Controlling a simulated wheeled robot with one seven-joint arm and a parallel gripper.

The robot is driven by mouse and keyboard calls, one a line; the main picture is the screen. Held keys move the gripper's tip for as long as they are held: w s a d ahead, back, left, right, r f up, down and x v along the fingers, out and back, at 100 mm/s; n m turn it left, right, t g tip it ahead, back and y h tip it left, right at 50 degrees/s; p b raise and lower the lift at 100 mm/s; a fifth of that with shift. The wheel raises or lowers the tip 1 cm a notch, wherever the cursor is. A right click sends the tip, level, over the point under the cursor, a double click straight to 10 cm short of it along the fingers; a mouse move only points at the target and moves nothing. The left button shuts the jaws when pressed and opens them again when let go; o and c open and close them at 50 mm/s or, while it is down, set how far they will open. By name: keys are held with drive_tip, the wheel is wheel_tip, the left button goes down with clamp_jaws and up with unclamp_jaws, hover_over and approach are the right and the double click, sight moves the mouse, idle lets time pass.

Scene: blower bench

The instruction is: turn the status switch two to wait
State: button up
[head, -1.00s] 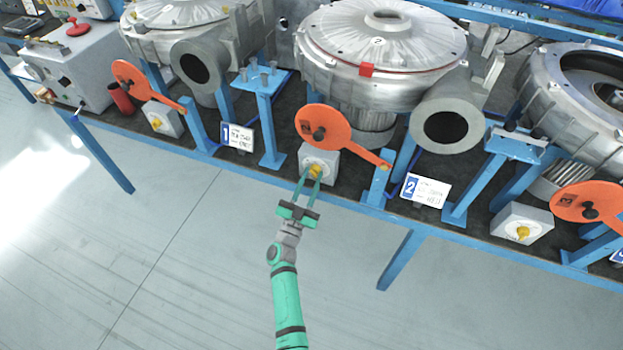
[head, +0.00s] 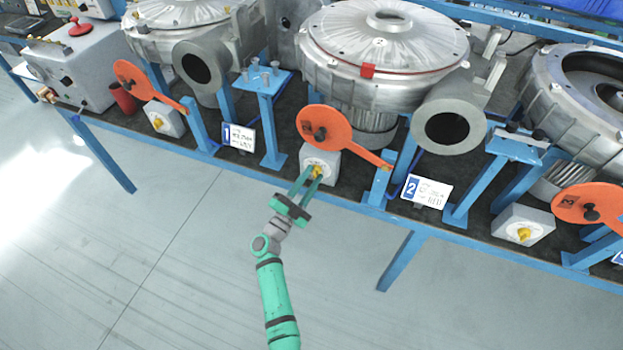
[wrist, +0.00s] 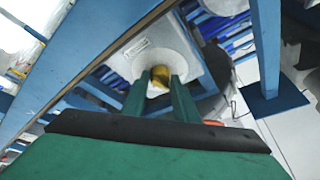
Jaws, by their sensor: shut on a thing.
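Status switch two is a light grey box with a yellow knob (head: 317,171), under the middle blower and left of the number 2 sign (head: 427,190). My gripper (head: 312,174) is shut on the yellow knob, one green finger on each side. In the wrist view the knob (wrist: 159,75) sits between the two fingertips, in front of the round pale dial plate (wrist: 150,60). The dial lettering is too small to read, so the knob's position against its marks cannot be told.
An orange paddle (head: 325,125) marks the space just above the switch box. Blue bench posts (head: 378,185) stand to its right. Other switch boxes sit left (head: 163,119) and right (head: 523,225). The floor in front is clear.

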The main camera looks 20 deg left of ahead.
drive_tip(key=shift+m+g+h, duration=0.4)
drive_tip(key=shift+m, duration=1.5)
drive_tip(key=shift+f, duration=0.1)
drive_tip(key=o, duration=1)
drive_tip(key=shift+s+a, duration=0.1)
drive_tip(key=shift+s, duration=0.05)
drive_tip(key=v, duration=1)
drive_tip(key=shift+s+a, duration=0.2)
drive_tip(key=shift+s, duration=0.05)
